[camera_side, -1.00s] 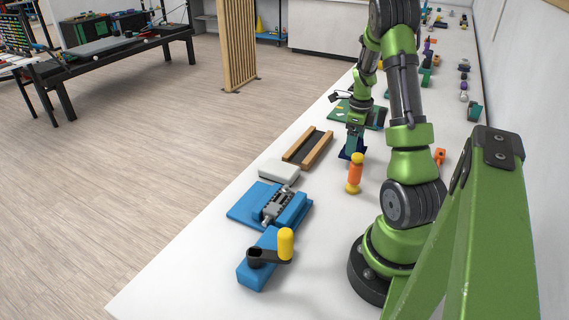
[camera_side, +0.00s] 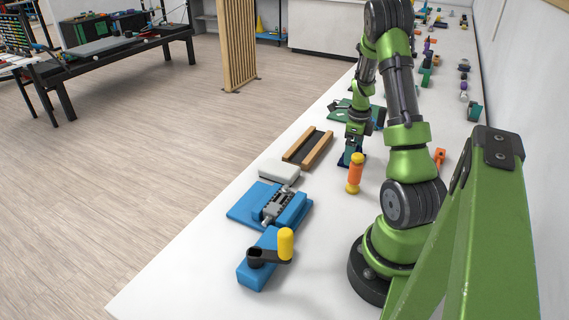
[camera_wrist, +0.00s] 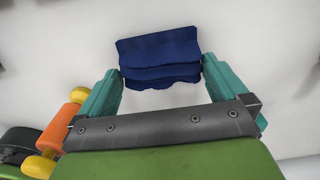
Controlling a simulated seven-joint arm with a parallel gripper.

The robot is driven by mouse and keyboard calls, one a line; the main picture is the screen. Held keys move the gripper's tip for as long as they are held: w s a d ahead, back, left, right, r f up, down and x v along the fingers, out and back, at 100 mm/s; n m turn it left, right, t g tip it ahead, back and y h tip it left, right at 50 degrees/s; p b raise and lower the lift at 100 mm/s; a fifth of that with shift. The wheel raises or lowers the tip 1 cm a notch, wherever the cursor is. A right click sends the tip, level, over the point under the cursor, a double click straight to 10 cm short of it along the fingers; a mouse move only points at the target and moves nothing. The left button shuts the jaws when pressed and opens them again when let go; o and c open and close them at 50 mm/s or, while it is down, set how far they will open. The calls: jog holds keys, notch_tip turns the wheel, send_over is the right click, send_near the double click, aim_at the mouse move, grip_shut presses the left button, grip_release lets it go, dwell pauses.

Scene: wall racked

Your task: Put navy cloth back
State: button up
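The navy cloth (camera_wrist: 160,58) is a folded dark blue stack. It lies on the white table between the two teal fingers of my gripper (camera_wrist: 162,72) in the wrist view. The fingers are wide apart, one on each side of the cloth, with their tips close to its edges. I cannot tell if they touch it. In the side view my gripper (camera_side: 350,154) points down low over the table, and a dark blue edge of the cloth (camera_side: 343,163) shows beneath it.
An orange and yellow handle (camera_side: 354,174) stands right beside my gripper. A wood-railed dark tray (camera_side: 308,148), a white block (camera_side: 279,172), a blue fixture (camera_side: 250,205) and a yellow-knobbed crank (camera_side: 286,244) lie nearer. A green board (camera_side: 340,104) is behind.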

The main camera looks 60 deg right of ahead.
jog(key=shift+r, duration=0.1)
notch_tip(320, 180, up, 17)
jog(key=w+a+r+n+t, duration=0.2)
jog(key=w+a+r+n, duration=0.15)
jog(key=a+n, duration=0.6)
jog(key=w+a+r+n+t, duration=0.2)
jog(key=w+a+n, duration=0.35)
jog(key=a, duration=0.65)
jog(key=s+a+n+t+y, duration=0.1)
jog(key=s+a+n, duration=0.1)
jog(key=a+n, duration=0.6)
jog(key=s+a+n+t+y, duration=0.1)
jog(key=s+a+n+t, duration=0.1)
jog(key=a+n, duration=0.6)
jog(key=shift+s+a+f+n, duration=0.2)
jog(key=shift+s+a+n, duration=0.15)
jog(key=shift+a, duration=0.35)
